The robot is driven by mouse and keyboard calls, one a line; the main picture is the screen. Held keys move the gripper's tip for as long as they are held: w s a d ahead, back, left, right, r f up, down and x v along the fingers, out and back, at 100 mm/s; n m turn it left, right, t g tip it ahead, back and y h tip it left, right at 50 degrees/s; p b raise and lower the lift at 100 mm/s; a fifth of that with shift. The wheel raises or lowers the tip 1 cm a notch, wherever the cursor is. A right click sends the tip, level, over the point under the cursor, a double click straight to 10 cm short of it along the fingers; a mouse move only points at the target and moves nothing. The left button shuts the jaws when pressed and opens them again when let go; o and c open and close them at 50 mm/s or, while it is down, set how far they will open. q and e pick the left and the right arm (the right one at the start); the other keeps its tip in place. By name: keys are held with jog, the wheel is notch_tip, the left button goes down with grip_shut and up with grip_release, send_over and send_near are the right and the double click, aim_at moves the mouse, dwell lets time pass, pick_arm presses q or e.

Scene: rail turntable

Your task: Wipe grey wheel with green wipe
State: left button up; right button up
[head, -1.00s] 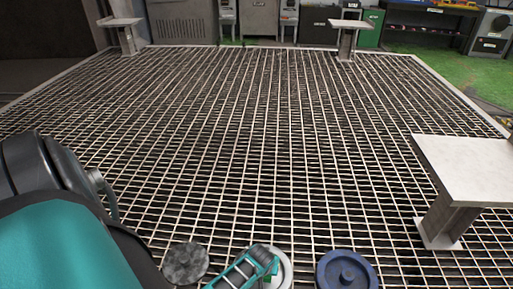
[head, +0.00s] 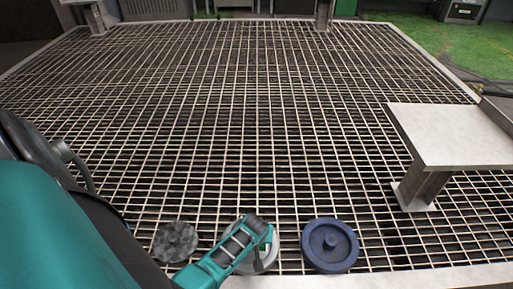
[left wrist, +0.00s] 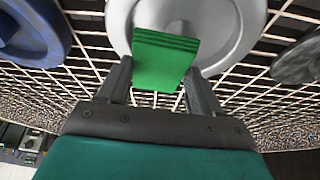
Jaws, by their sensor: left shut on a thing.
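A light grey wheel (head: 264,262) lies in the middle of three wheels on the near part of the grating, partly hidden by my left gripper (head: 258,230). The same grey wheel (left wrist: 240,25) fills the top middle of the left wrist view. My left gripper (left wrist: 162,78) is shut on the green wipe (left wrist: 165,58), which shows as a folded block between its fingers. The wipe is in front of the grey wheel's face; I cannot tell whether they touch. My right gripper is in neither view.
A dark mottled wheel (head: 175,242) lies left of the grey wheel, and a blue wheel (head: 330,240) lies right of it. A pale platform on a post (head: 452,135) stands at the right. The metal grating (head: 240,120) beyond the wheels is clear.

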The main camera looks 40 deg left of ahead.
pick_arm(q)
notch_tip(320, 180, up, 5)
jog(key=p, duration=0.4)
jog(key=shift+a, duration=0.1)
jog(key=shift+r+p, duration=0.4)
jog(key=shift+p, duration=0.15)
jog(key=shift+r, duration=0.1)
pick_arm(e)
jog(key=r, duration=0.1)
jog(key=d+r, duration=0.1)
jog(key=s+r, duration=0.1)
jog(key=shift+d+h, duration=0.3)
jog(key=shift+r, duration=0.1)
